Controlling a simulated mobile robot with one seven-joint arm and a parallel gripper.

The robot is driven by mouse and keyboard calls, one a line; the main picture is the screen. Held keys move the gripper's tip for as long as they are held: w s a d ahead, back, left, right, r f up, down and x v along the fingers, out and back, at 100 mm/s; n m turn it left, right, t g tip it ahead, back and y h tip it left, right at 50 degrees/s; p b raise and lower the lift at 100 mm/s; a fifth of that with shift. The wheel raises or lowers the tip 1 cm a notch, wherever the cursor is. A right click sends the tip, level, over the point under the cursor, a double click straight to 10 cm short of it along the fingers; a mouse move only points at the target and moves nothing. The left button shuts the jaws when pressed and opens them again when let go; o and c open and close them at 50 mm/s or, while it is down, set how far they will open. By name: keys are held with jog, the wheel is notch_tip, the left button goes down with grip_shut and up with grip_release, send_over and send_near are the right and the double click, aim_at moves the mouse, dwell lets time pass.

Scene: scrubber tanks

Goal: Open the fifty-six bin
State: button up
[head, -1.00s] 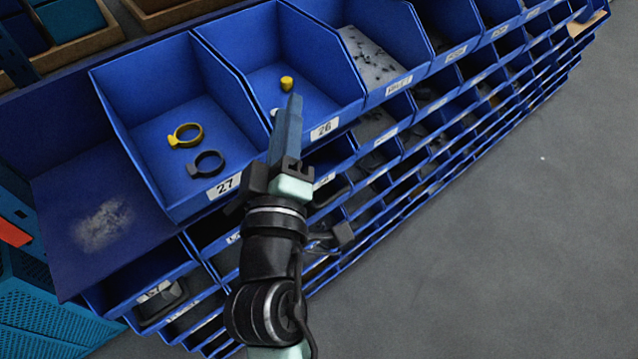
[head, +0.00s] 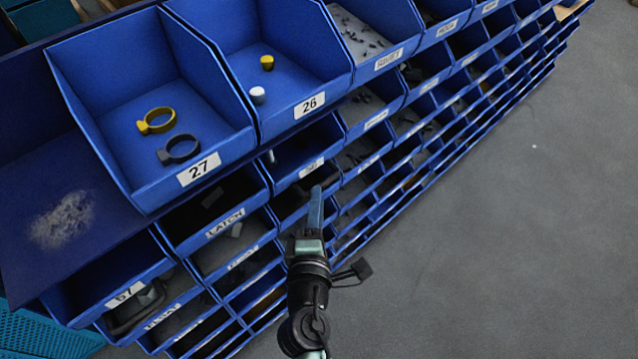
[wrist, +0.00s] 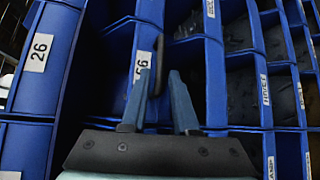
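The bin with a two-digit label, which looks like 56 or 66, sits directly below bin 26 in the head view (head: 311,167). Its label shows sideways in the wrist view (wrist: 141,66). A dark handle-like bar (wrist: 158,58) stands on this bin's front, beside the label. My gripper (wrist: 159,75) is open, its two blue fingers apart, with the tips close to the bar and label. I cannot tell whether they touch. In the head view my gripper (head: 316,192) is just in front of this bin's front and covers part of it.
Bin 27 (head: 120,190) holds a yellow and a black ring clamp. Bin 26 (head: 285,115) holds a yellow and a white piece. Another numbered bin (head: 70,322) is at lower left. Open grey floor (head: 500,220) lies to the right.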

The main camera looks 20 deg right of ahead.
jog(key=shift+x, duration=2.35)
grip_shut()
jog(key=shift+a, duration=0.1)
